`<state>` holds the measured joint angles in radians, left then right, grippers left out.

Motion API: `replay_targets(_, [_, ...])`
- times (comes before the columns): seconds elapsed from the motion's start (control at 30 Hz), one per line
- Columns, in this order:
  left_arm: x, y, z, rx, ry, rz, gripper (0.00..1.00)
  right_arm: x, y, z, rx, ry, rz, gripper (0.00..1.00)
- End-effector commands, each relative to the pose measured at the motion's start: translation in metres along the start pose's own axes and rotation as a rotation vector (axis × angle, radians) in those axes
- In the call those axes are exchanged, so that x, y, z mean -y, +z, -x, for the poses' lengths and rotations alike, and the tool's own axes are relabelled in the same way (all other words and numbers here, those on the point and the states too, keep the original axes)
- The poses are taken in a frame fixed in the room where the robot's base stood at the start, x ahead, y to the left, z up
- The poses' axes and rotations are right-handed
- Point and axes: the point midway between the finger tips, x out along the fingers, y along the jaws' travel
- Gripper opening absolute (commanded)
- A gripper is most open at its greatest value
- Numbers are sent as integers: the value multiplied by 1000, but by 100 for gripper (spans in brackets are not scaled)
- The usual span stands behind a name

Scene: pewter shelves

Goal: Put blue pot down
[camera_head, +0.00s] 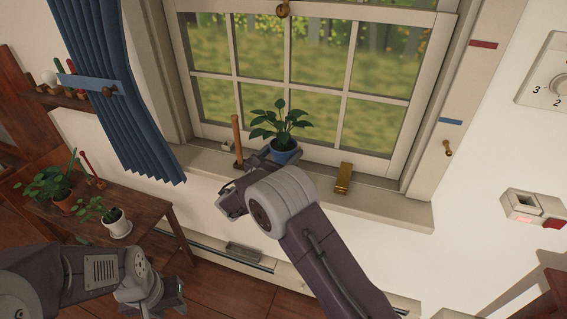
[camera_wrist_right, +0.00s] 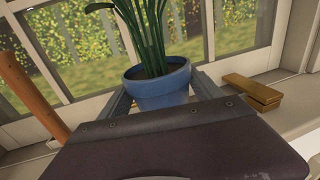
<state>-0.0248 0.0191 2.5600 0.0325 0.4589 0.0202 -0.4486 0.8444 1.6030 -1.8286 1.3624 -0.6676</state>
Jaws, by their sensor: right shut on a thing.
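The blue pot (camera_head: 284,155) holds a leafy green plant and is at the window sill (camera_head: 310,171), in front of the glass. My right gripper (camera_head: 268,156) is shut on the blue pot. In the right wrist view the blue pot (camera_wrist_right: 160,88) is upright between the two fingers of my right gripper (camera_wrist_right: 160,98). Its base is hidden behind the gripper body, so I cannot tell whether it touches the sill. My left gripper (camera_head: 165,304) is low at the left, away from the pot; its fingers are not clear.
A wooden table (camera_head: 142,213) at left holds a terracotta pot (camera_head: 66,200) and a white pot (camera_head: 117,224). A blue curtain (camera_head: 125,90) hangs left of the window.

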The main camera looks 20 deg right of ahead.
Motion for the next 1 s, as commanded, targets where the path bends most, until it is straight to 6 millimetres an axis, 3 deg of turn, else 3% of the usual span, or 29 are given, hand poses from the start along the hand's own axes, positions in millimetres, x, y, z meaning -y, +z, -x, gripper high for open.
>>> replay_targets(0.07, [0, 0, -1, 0, 0, 0, 36, 0, -2, 0, 3, 0, -1, 1])
replay_targets(0.3, [0, 1, -7, 0, 0, 0, 36, 0, -38, 0, 2, 0, 0, 1])
replay_targets(0.63, [0, 1, -9, 0, 0, 0, 36, 0, -41, 0, 3, 0, -3, 1])
replay_targets(0.67, [0, 1, -8, 0, 0, 0, 36, 0, -42, 1, -1, 0, -1, 82])
replay_targets(0.7, [0, 1, -8, 0, 0, 0, 36, 0, -42, 1, -1, 0, -1, 93])
replay_targets(1.0, [0, 1, -7, 0, 0, 0, 36, 0, -41, 1, 0, 0, -1, 96])
